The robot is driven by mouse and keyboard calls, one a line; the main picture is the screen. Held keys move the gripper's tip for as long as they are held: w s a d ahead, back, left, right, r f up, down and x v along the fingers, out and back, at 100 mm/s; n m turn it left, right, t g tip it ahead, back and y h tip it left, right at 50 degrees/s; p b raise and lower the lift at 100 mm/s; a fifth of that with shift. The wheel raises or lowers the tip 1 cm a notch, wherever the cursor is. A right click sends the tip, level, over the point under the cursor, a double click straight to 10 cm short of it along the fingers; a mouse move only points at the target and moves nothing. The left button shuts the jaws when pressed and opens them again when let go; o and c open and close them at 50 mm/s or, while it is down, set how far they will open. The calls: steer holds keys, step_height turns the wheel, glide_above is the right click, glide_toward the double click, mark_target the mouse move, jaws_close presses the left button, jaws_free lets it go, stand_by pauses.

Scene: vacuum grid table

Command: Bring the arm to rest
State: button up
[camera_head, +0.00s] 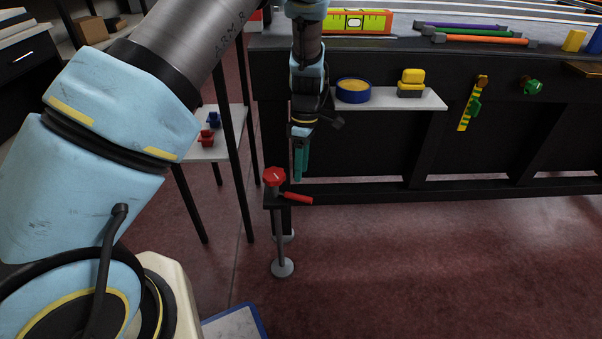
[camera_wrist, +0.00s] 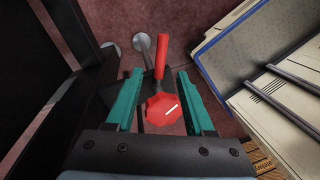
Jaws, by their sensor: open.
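My gripper (camera_head: 301,164) hangs from my arm in front of the black table, its teal fingers pointing down. In the wrist view my gripper (camera_wrist: 163,108) has its two teal fingers spread apart, with nothing held between them. Beyond and below the fingers is a red octagonal knob (camera_wrist: 163,109) with a red lever (camera_wrist: 161,57). In the head view the red knob (camera_head: 273,176) tops a thin stand, just left of and below the fingertips, and the red lever (camera_head: 298,198) sticks out to the right. I see no contact between fingers and knob.
A white shelf (camera_head: 425,100) on the table's front holds a blue-rimmed round item (camera_head: 353,90) and a yellow-and-grey block (camera_head: 411,83). A side table (camera_head: 228,152) with small red and blue parts stands left. The floor (camera_head: 430,270) at lower right is clear.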

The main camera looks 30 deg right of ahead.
stand_by(0.4)
steer(key=shift+m+h, duration=0.5)
steer(key=shift+m, duration=0.4)
steer(key=w+a+r, duration=0.1)
steer(key=a+r, duration=0.1)
steer(key=a, duration=0.1)
steer(key=w+a+r, duration=0.1)
steer(key=a+r, duration=0.1)
steer(key=a, duration=0.1)
steer(key=w+a+r, duration=0.2)
steer(key=a, duration=0.1)
steer(key=shift+a+r, duration=0.15)
steer(key=shift+a, duration=0.15)
steer(key=s+a+r+m+t, duration=0.1)
steer(key=s+a+r+m, duration=0.2)
steer(key=a, duration=0.6)
steer(key=s+a+r+m+t, duration=0.1)
steer(key=s+a+r+m, duration=0.15)
steer(key=a+r, duration=0.4)
steer(key=s+a+r+m+t, duration=0.1)
steer(key=a+r+m, duration=0.15)
steer(key=a, duration=0.85)
step_height(320, 180, up, 22)
steer(key=p, duration=2.3)
steer(key=shift+d+r+m+h, duration=0.2)
steer(key=shift+d+m+h, duration=0.1)
steer(key=shift+d+h, duration=0.1)
steer(key=shift+s, duration=0.1)
